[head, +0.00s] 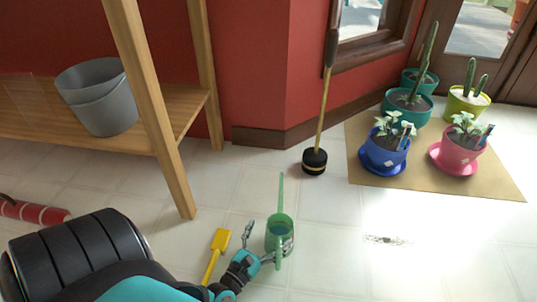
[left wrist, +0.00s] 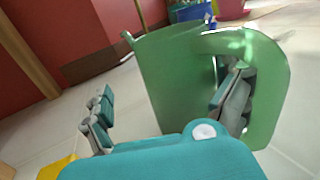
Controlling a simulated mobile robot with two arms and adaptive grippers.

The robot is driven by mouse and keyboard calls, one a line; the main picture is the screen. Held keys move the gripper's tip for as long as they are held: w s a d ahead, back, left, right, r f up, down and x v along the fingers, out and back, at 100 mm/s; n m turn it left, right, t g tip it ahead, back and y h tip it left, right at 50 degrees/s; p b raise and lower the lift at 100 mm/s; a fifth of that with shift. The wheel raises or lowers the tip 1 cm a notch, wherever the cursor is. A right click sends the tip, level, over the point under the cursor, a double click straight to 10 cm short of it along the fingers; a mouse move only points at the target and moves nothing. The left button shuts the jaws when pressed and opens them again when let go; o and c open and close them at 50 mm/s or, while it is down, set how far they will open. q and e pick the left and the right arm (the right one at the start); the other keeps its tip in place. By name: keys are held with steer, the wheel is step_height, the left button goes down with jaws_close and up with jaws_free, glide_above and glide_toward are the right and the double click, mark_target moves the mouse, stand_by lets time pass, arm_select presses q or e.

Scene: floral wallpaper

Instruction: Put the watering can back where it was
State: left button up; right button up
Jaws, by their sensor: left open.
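The green watering can (head: 279,222) stands upright on the tiled floor in the head view, its thin spout pointing away from me. It fills much of the left wrist view (left wrist: 175,68), with its looped handle at the right. My left gripper (head: 268,240) is open at the can's near side; it also shows in the left wrist view (left wrist: 165,102). One finger is apart from the can on the left; the other shows through the handle opening. I cannot tell whether it touches the can. My right gripper is not in view.
A yellow shovel-like tool (head: 219,241) lies just left of the gripper. A wooden shelf (head: 160,125) holds grey buckets (head: 104,105). A long-handled tool (head: 315,160) stands by the red wall. Potted plants stand on a tan mat (head: 485,188). Floor right of the can is clear.

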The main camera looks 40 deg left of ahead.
arm_select(q)
steer(key=s, duration=0.7)
steer(key=shift+s+d+f, duration=0.1)
steer(key=shift+s+d, duration=0.15)
steer(key=shift+d, duration=0.15)
